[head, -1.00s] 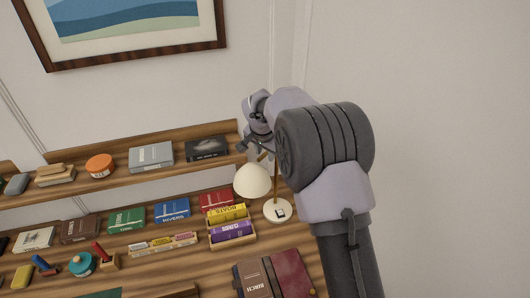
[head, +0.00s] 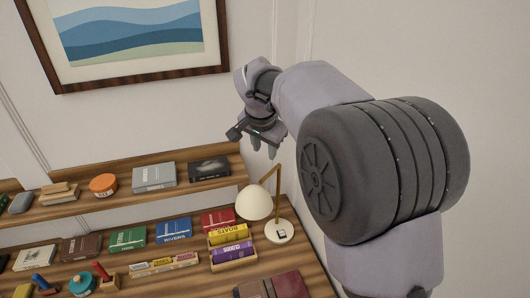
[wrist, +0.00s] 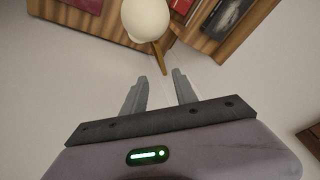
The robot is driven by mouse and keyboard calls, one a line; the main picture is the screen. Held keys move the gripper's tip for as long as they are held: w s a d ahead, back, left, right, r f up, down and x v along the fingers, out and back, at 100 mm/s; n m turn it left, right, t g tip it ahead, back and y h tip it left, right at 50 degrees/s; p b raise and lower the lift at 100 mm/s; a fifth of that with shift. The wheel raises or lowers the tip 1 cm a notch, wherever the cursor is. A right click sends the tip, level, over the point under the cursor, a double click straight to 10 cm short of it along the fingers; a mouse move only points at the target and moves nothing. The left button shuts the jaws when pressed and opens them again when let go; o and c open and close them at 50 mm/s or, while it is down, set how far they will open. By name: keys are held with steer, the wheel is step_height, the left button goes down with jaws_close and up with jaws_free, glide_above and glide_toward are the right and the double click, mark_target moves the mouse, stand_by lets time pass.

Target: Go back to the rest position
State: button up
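My gripper (head: 264,150) is in the air above the right end of the upper shelf and the lamp, with its fingers pointing down. In the wrist view my gripper (wrist: 161,92) has its two fingers apart with nothing between them, so it is open and empty. My arm runs from the lower right up to the gripper and covers part of the right side of the head view.
A lamp (head: 254,203) stands at the right of the desk (head: 190,283), below my gripper; its shade also shows in the wrist view (wrist: 146,18). The upper shelf (head: 125,201) holds a dark box (head: 209,170). A framed picture (head: 140,72) hangs behind.

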steer(key=s+d+f+n+y+b, duration=0.15)
steer(key=s+b, duration=0.25)
steer(key=s, duration=0.4)
steer(key=s+d+f+b, duration=0.25)
steer(key=s+b, duration=0.25)
steer(key=s, duration=0.3)
steer(key=s+d+f+n+y+b, duration=0.1)
steer(key=s+f+b, duration=0.25)
steer(key=s, duration=0.45)
steer(key=s+f+b, duration=0.4)
steer(key=s+f, duration=0.5)
steer(key=s, duration=0.2)
steer(key=shift+s+a+n+t, duration=0.25)
steer(key=shift+a+n+t, duration=0.1)
steer(key=shift+a+t, duration=0.05)
steer(key=shift+y, duration=0.25)
